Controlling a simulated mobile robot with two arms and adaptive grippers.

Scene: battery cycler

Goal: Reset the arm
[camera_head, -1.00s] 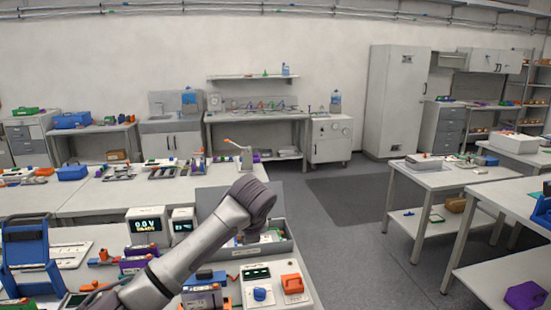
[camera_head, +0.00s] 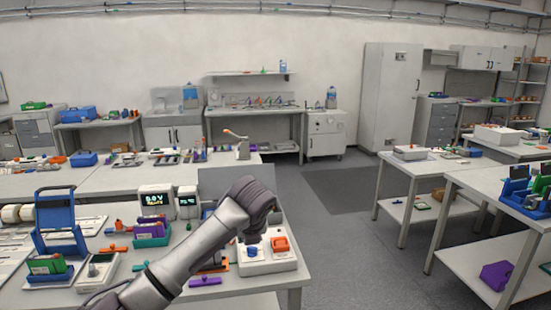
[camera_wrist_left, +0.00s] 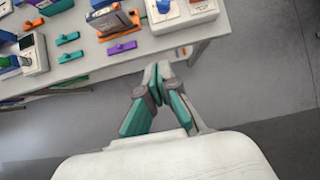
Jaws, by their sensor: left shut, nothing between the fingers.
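My left arm (camera_head: 205,245) comes in from the bottom left in the head view, its bent dark joint (camera_head: 250,197) in front of the bench. Its fingers are not visible there. In the left wrist view my left gripper (camera_wrist_left: 158,72) is shut and empty, its teal-padded fingertips together. It appears over the grey floor beside the bench edge, touching nothing. My right gripper is in neither view.
The bench (camera_head: 262,281) holds a white box with blue and orange knobs (camera_head: 268,256), a display unit (camera_head: 156,200), a blue stand (camera_head: 58,222) and a purple clip (camera_head: 205,281). Side tables (camera_head: 480,190) stand at right. The floor between (camera_head: 345,235) is open.

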